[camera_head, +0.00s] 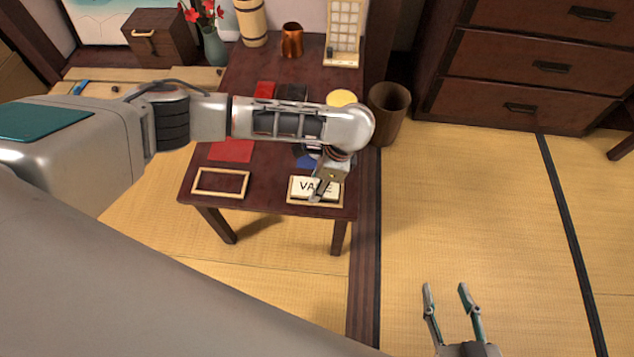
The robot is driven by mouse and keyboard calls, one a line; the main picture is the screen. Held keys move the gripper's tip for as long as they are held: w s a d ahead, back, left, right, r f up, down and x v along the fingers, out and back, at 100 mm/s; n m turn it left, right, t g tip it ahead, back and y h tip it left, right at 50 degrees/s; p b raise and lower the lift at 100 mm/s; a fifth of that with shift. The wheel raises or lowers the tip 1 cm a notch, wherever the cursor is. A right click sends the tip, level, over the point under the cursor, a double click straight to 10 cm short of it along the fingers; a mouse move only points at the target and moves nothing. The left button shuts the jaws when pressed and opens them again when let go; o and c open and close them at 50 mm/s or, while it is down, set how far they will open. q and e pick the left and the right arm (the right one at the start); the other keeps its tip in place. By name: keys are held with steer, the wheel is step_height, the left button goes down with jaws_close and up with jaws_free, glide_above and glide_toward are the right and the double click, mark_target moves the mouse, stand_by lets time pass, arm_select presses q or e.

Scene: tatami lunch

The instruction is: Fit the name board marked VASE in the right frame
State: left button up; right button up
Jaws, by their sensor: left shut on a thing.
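The white name board marked VASE (304,186) is at the right frame, near the front right corner of the low dark table (270,192). My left gripper (319,190) reaches down from above and is shut on the board, hiding part of its lettering. The right frame (316,205) shows a light wooden edge around and below the board. I cannot tell whether the board lies flat inside it or just above it. The left frame (221,195), of similar wood, lies empty at the front left. My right gripper (448,288) is open and empty over the tatami.
Red pieces (232,150), a yellow disc (341,97) and a partly hidden blue piece (306,161) lie on the table. A copper cup (292,40) stands at the back. A brown bin (388,112) stands right of the table. The tatami (460,210) at right is clear.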

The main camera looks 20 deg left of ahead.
arm_select(q)
steer(key=shift+f, duration=0.35)
stand_by(0.7)
stand_by(0.3)
steer(key=o, duration=1.2)
steer(key=v, duration=1.2)
steer(key=shift+d, duration=0.1)
